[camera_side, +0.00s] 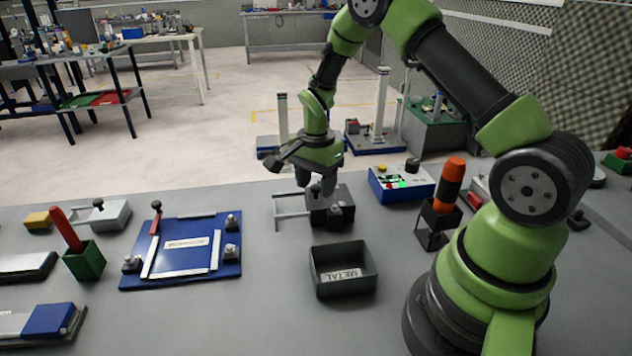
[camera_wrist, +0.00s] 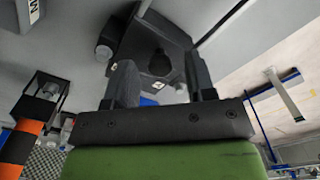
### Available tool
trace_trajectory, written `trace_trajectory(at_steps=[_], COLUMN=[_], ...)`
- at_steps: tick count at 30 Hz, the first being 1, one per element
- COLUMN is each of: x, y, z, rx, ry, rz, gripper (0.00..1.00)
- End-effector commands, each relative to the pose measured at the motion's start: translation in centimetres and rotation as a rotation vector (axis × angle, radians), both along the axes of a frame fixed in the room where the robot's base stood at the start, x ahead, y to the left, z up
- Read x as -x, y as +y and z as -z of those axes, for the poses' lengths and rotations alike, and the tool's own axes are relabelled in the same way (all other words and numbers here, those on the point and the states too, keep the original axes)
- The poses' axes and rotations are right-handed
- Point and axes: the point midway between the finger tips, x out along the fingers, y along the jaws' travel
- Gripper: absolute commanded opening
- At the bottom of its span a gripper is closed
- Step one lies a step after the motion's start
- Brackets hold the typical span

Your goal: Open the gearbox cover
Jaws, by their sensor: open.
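A black box (camera_side: 322,212), which looks like the gearbox, stands on the grey table in the side view, with light metal rails (camera_side: 291,213) at its left. In the wrist view its dark top (camera_wrist: 150,40) carries a round black knob (camera_wrist: 159,63), seen between my fingers. I cannot make out a seam between cover and housing. My gripper (camera_side: 317,184) points down just above the box and hides part of its top. In the wrist view my gripper (camera_wrist: 162,78) is open, one finger on each side of the knob, with nothing visibly held.
A dark bin labelled METAL (camera_side: 342,279) stands in front of the box. A blue plate fixture (camera_side: 222,268) lies to the left. A blue control box (camera_side: 388,186) and a holder with an orange-handled tool (camera_side: 450,184) stand to the right.

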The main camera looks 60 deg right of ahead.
Motion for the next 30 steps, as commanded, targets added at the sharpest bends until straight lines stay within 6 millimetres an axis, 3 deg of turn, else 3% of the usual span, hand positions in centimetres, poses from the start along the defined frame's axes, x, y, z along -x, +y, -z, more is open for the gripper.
trace_trajectory(at_steps=[9, 15, 16, 22, 30], x=[0.0, 0.0, 0.0, -0.6, -4.4], y=[0.0, 0.0, 0.0, 0.6, 4.2], z=[0.3, 0.2, 0.2, 0.3, 0.3], rx=[0.0, 0.0, 0.0, 0.0, 0.001], ry=[-0.002, -0.001, -0.001, -0.001, -0.003], rz=[0.0, 0.0, 0.0, -0.003, -0.004], gripper=[0.48, 0.02, 0.0, 0.0, 0.0])
